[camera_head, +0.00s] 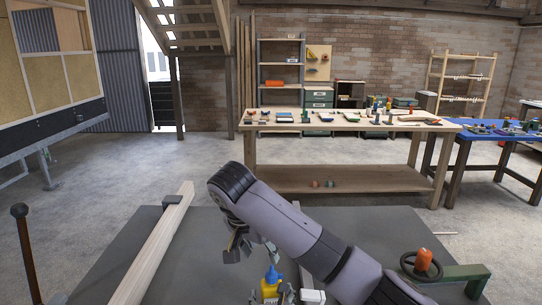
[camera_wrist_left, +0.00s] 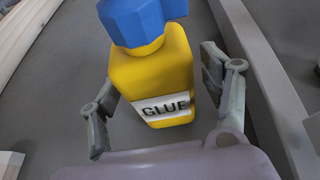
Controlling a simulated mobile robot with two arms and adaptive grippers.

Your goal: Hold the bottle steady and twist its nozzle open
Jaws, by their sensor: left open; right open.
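The yellow glue bottle (camera_head: 270,289) stands at the bottom of the head view on the dark work surface, with its blue nozzle (camera_head: 272,274) on top. In the left wrist view the bottle (camera_wrist_left: 150,75) fills the middle, with its GLUE label showing and its blue nozzle (camera_wrist_left: 140,20) partly cut off by the top edge. My left gripper (camera_wrist_left: 158,88) is open, one finger on each side of the bottle, with a visible gap on the left side. My right gripper (camera_head: 240,249) is open and empty, hanging above and left of the bottle; my right arm crosses the view.
A wooden beam (camera_head: 155,250) lies along the left of the dark surface (camera_head: 205,275). A handwheel (camera_head: 421,265) with an orange object (camera_head: 424,259) and a green bracket (camera_head: 460,273) are on the right. A cluttered wooden workbench (camera_head: 340,122) stands beyond.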

